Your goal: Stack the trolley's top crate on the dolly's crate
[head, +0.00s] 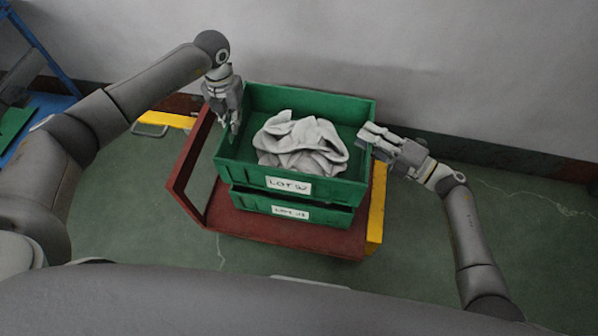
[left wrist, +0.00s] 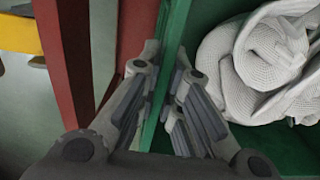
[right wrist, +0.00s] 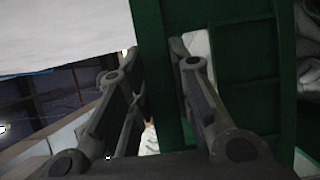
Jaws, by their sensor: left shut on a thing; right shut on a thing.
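A green crate (head: 260,176) labelled LOT, its number hard to read, holds a crumpled pale grey knitted cloth (head: 300,145). It is above a second green crate (head: 325,217), also labelled, on a red platform (head: 230,222). A dark gap shows between them at the front left; I cannot tell whether the upper crate rests fully on the lower. My left gripper (head: 235,126) is shut on the upper crate's left wall, which also shows in the left wrist view (left wrist: 176,40). My right gripper (head: 367,142) is shut on its right wall (right wrist: 158,60).
A red upright frame (head: 190,165) rises at the platform's left. Yellow parts show behind left (head: 172,119) and at the right (head: 377,205). A pale wall (head: 450,80) stands close behind. A blue frame (head: 45,50) is at the far left. Green floor (head: 415,270) is clear at the right.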

